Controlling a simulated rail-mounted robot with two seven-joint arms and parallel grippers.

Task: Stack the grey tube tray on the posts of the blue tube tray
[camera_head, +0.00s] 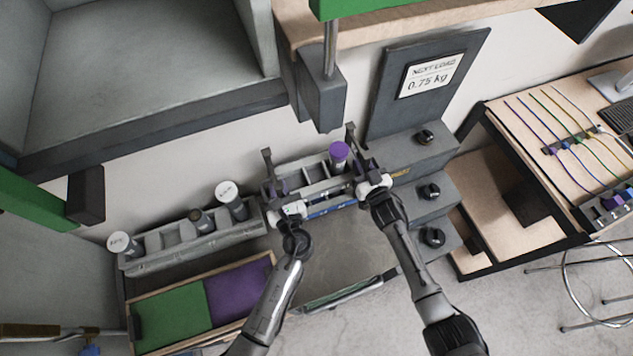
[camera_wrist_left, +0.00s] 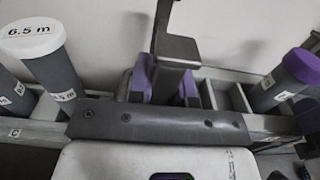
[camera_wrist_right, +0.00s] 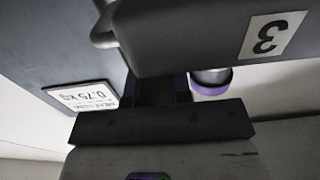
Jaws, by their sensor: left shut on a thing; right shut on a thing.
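The grey tube tray (camera_head: 318,188) is held between my two grippers, with one purple-capped tube (camera_head: 338,158) in it. Dark upright handles stand at its two ends. My left gripper (camera_head: 276,188) is shut on the left handle, which shows between its fingers in the left wrist view (camera_wrist_left: 172,62). My right gripper (camera_head: 366,178) is shut at the right end; its fingers are mostly hidden in the right wrist view. A blue strip of the blue tube tray (camera_head: 330,208) shows just below the grey tray. Its posts are hidden, and I cannot tell whether the trays touch.
A long grey rack (camera_head: 165,257) with several tubes stands left. A green and purple mat box (camera_head: 170,312) lies in front of it. Grey steps with black knobs (camera_head: 430,191) and a 0.75 kg sign (camera_head: 430,77) stand right. A dark block (camera_head: 322,100) hangs close behind.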

